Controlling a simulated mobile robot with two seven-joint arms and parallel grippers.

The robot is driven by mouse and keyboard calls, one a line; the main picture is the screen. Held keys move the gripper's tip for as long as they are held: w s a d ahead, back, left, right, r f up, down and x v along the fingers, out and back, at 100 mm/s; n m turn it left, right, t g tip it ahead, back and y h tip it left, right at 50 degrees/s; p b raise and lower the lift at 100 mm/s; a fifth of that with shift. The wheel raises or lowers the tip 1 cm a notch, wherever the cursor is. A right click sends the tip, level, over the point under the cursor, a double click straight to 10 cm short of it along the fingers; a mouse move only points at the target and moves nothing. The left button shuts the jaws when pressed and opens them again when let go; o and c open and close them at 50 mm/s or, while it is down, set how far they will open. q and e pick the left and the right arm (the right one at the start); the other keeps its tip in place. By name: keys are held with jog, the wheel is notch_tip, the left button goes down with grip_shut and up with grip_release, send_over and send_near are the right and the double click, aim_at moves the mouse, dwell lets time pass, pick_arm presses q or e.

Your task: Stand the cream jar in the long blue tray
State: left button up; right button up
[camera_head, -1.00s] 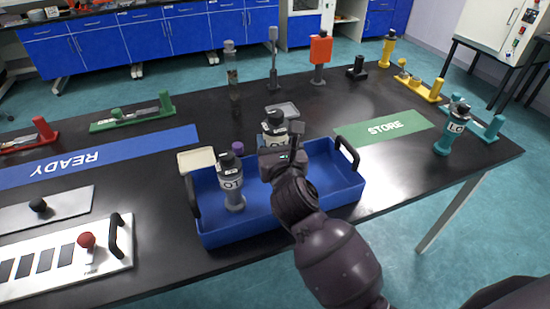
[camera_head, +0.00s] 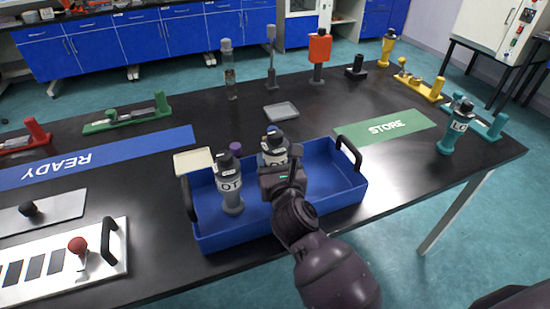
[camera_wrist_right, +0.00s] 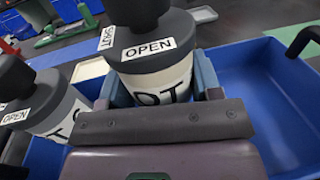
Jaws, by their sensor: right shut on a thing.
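My right gripper (camera_head: 280,172) is shut around the cream jar (camera_head: 272,155), which has a dark cap and is upright. In the right wrist view the cream jar (camera_wrist_right: 160,82) sits between the fingers, with an OPEN label on its dark top. The long blue tray (camera_head: 330,200) lies on the table, and the jar is over its middle, low down. My gripper hides the jar's base, so I cannot tell whether it touches the tray floor. A grey jar (camera_head: 231,187) with a dark cap stands in the tray's left part. My left gripper is not in view.
The tray's right part is empty. Dark handles (camera_head: 349,153) rise at its ends. A teal bottle (camera_head: 454,130) stands at the right.

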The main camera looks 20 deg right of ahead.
jog(key=shift+f, duration=0.2)
jog(key=o, duration=1)
jog(key=shift+r, duration=0.1)
jog(key=shift+r, duration=0.25)
jog(key=s+a, duration=0.1)
jog(key=s, duration=1.1)
jog(key=shift+a+r+p, duration=0.25)
jog(key=shift+r+p, duration=0.05)
